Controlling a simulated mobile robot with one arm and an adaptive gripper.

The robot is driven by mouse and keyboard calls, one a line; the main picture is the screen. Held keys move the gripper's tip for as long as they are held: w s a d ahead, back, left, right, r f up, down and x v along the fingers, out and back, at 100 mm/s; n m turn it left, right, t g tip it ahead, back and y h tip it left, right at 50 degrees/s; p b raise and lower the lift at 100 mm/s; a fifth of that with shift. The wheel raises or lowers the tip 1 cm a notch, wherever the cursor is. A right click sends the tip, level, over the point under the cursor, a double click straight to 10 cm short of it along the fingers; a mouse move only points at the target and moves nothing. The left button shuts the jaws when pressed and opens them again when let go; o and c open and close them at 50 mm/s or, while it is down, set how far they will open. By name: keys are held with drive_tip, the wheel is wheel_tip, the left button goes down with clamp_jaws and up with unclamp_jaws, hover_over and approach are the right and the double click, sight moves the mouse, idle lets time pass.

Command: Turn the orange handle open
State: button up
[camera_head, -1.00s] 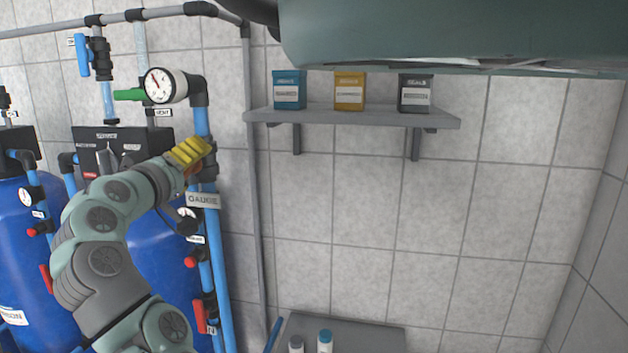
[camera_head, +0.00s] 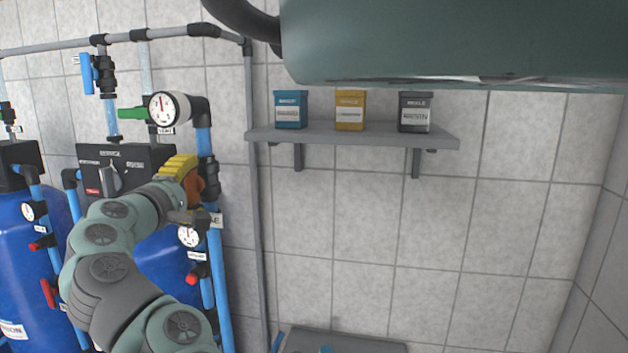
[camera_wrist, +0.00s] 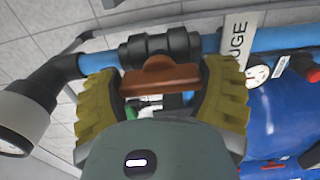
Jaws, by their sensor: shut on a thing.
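The orange handle (camera_wrist: 160,76) sits on a black valve body (camera_wrist: 160,46) in a blue pipe. In the wrist view it lies crosswise between the two yellow fingers of my gripper (camera_wrist: 162,82), which is shut on it. In the head view my gripper (camera_head: 180,168) is at the vertical pipe below the round gauge, and a bit of the orange handle (camera_head: 196,186) shows beside the yellow fingers. The rest of the handle is hidden there by my gripper.
A round pressure gauge (camera_head: 168,108) and a green handle (camera_head: 132,113) are just above my gripper. A grey GAUGE label (camera_wrist: 236,52) is beside the valve. Blue tanks (camera_head: 38,245) stand left.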

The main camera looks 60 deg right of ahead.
idle(0.5)
drive_tip(key=o, duration=1.1)
